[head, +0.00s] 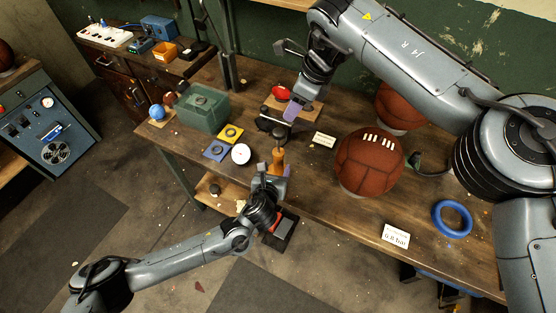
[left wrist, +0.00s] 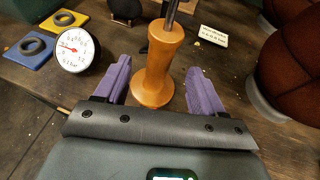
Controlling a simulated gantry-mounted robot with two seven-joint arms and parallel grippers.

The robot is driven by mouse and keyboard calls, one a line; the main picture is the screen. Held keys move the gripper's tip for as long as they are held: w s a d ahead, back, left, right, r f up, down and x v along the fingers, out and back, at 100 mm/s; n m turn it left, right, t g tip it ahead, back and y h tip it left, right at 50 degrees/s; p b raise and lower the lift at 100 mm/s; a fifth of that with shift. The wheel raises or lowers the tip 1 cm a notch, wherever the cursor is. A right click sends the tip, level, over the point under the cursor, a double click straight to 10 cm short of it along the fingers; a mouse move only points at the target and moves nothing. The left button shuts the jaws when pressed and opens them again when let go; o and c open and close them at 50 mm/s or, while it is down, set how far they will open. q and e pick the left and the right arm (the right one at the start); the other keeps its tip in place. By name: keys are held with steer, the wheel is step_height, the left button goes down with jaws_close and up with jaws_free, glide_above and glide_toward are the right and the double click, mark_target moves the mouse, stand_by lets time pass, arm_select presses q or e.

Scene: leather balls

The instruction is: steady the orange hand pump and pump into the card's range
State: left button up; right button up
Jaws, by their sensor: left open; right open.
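The orange hand pump (head: 277,160) stands upright near the front edge of the bench, its dark shaft rising towards a black handle (head: 270,122). My left gripper (head: 270,178) is open, its purple fingers on either side of the pump's orange body (left wrist: 157,66), with gaps visible in the left wrist view. My right gripper (head: 291,108) is open close to the pump handle; whether it touches is unclear. A round white gauge (head: 240,154) with a red needle also shows in the left wrist view (left wrist: 77,50). A small white card (head: 324,140) lies behind the pump; its print is partly legible (left wrist: 213,36).
A brown laced ball (head: 369,162) stands right of the pump, with another ball (head: 400,108) behind. A second card (head: 396,236) and a blue ring (head: 452,219) lie at the right. A green box (head: 203,108) and yellow and blue squares (head: 217,150) are at the left.

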mark_target(277, 163)
arm_select(q)
steer(key=shift+x, duration=3.1)
jaws_close()
